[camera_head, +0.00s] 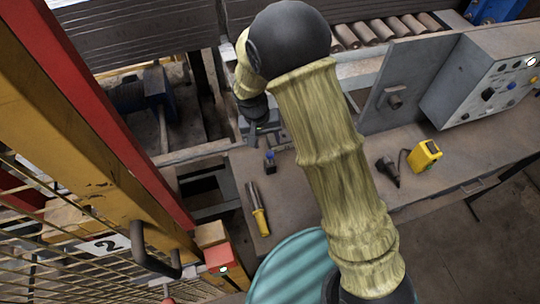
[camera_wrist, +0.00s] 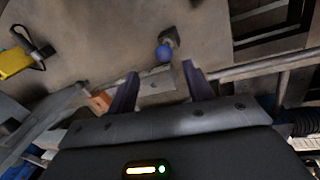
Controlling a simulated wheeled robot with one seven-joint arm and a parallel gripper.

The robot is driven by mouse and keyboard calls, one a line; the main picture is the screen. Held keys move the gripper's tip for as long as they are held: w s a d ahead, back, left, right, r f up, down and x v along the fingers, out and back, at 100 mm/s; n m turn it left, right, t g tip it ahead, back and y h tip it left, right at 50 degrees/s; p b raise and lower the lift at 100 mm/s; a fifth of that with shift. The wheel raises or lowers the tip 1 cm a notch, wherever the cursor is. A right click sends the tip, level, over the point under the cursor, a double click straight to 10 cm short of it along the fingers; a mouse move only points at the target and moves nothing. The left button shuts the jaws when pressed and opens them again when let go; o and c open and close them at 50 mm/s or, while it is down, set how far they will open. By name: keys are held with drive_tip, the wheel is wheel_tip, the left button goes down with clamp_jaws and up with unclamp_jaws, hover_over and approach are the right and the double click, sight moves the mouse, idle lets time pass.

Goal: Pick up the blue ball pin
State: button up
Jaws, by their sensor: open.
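The blue ball pin (camera_head: 270,156) is small, with a blue ball on a dark grey base. It stands on the brown worktop, left of my arm in the head view. In the wrist view the blue ball pin (camera_wrist: 165,52) lies just beyond the fingertips, roughly between their lines. My gripper (camera_wrist: 157,70) is open, with its two dark fingers apart and nothing between them. In the head view my gripper is small, partly hidden by my own arm, and close behind the pin.
A yellow-handled tool (camera_head: 260,217) lies nearer on the worktop. A yellow device (camera_head: 424,155) and a black plug-like item (camera_head: 388,170) lie to the right. A grey control box (camera_head: 487,80) stands at the back right. A red and yellow frame (camera_head: 115,130) borders the left.

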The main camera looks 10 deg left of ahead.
sight(269, 152)
drive_tip(key=f, duration=0.4)
drive_tip(key=shift+w+d+f+p, duration=0.1)
drive_tip(key=shift+w+d+p, duration=0.15)
drive_tip(key=shift+d+p, duration=0.15)
drive_tip(key=shift+d, duration=0.1)
drive_tip(key=shift+s, duration=0.1)
drive_tip(key=shift+f, duration=0.15)
drive_tip(key=shift+a+f+p, duration=0.25)
drive_tip(key=shift+f+p, duration=0.4)
drive_tip(key=shift+w+d+f+p, duration=0.15)
drive_tip(key=shift+f+p, duration=0.15)
drive_tip(key=shift+f, duration=0.6)
drive_tip(key=shift+w+d+f+p, duration=0.1)
drive_tip(key=shift+f+p, duration=0.2)
drive_tip(key=shift+f, duration=0.55)
